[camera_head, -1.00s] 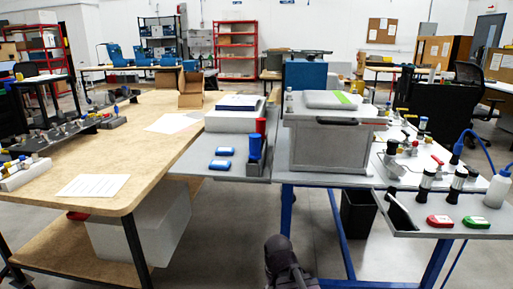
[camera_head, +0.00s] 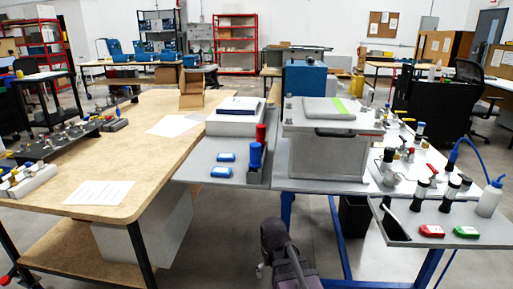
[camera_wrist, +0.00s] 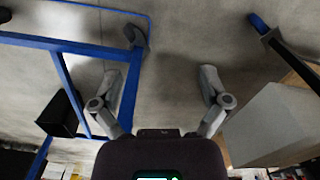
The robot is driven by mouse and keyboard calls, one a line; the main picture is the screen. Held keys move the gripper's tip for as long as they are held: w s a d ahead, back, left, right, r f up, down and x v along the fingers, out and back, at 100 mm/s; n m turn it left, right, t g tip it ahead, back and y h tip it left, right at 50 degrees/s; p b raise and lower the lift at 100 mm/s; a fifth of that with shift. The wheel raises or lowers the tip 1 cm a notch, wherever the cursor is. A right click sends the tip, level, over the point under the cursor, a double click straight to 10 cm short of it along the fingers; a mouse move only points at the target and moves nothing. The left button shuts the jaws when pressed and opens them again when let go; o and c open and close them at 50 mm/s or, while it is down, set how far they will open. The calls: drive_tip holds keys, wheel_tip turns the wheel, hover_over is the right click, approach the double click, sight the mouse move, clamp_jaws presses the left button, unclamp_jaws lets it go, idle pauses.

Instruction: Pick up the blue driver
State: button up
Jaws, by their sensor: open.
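The blue driver (camera_head: 255,157) stands upright, handle up, in a grey holder (camera_head: 258,176) on the grey side shelf. A red driver (camera_head: 261,134) stands just behind it. My gripper (camera_wrist: 158,76) shows in the wrist view with its two fingers spread wide and nothing between them. It faces the concrete floor and table legs, apart from the driver, which is not seen in the wrist view. In the head view, part of my arm shows at the bottom centre, below and in front of the shelf; the fingers cannot be made out there.
Two blue-topped small boxes (camera_head: 222,171) lie left of the holder. A large grey case (camera_head: 328,155) stands close on its right. A wooden table (camera_head: 145,182) is at left, with a white box (camera_wrist: 270,124) under it.

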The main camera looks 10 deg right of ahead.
sight(255, 153)
drive_tip(key=w+r+m+p, duration=0.1)
drive_tip(key=w+r+p, duration=0.7)
drive_tip(key=r+p, duration=0.6)
drive_tip(key=w+r+m+p, duration=0.1)
drive_tip(key=w+r+p, duration=0.7)
drive_tip(key=r+p, duration=0.6)
drive_tip(key=w+r+m+p, duration=0.1)
drive_tip(key=w+r+p, duration=0.8)
drive_tip(key=r+p, duration=0.5)
wheel_tip(255, 153, up, 2)
drive_tip(key=shift+a+r+p, duration=0.2)
drive_tip(key=shift+a+p, duration=0.2)
drive_tip(key=shift+f, duration=0.2)
wheel_tip(255, 153, down, 8)
drive_tip(key=b, duration=0.8)
drive_tip(key=shift+f+b, duration=0.2)
drive_tip(key=shift+b, duration=0.15)
drive_tip(key=shift+w+d+f+b, duration=0.1)
drive_tip(key=shift+f+b, duration=1.2)
drive_tip(key=shift+w+d+f+b, duration=0.1)
drive_tip(key=shift+f+b, duration=1.2)
clamp_jaws()
